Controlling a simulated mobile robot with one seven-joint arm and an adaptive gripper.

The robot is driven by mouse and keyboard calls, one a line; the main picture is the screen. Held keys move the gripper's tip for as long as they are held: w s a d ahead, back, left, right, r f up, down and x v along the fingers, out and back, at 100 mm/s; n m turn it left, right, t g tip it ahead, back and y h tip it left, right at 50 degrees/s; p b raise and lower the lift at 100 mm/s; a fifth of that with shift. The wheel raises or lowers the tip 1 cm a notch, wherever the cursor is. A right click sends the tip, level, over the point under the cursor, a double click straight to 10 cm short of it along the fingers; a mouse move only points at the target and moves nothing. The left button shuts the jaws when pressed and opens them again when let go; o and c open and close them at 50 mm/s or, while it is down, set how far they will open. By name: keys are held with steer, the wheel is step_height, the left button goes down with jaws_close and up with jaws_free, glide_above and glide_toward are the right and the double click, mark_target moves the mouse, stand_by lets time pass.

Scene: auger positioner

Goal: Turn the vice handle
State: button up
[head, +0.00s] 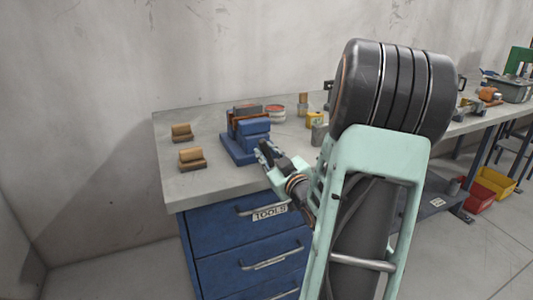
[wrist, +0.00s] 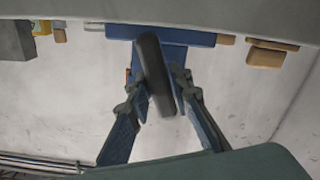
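The blue vice (head: 252,128) stands on the grey workbench near its front edge, and it also shows in the wrist view (wrist: 190,38), which is upside down. Its handle, a dark grey bar (wrist: 154,72), appears slightly tilted in the wrist view. My gripper (wrist: 160,88) is open, with one finger on each side of the bar. Gaps seem to show between the fingers and the bar; I cannot tell whether either touches it. In the head view my gripper (head: 264,151) is at the vice's front right side, and the handle is hard to make out there.
Two small tan-and-dark blocks (head: 181,132) (head: 192,158) lie left of the vice. Blue drawers (head: 240,237) are below the bench top (head: 175,185). A wall is behind.

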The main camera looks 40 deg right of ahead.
jaws_close()
steer(key=shift+m, duration=0.4)
steer(key=m+p, duration=0.1)
steer(key=m, duration=0.1)
steer(key=m+p, duration=0.2)
steer(key=m, duration=0.1)
steer(key=shift+d+r+m, duration=0.1)
steer(key=shift+d+m, duration=0.1)
steer(key=shift+m, duration=0.1)
steer(key=m+p, duration=0.2)
steer(key=m, duration=0.2)
steer(key=shift+s+d, duration=0.1)
steer(key=shift+m+p, duration=0.55)
steer(key=shift+m, duration=1.15)
steer(key=shift+f, duration=0.2)
steer(key=o, duration=0.5)
jaws_free()
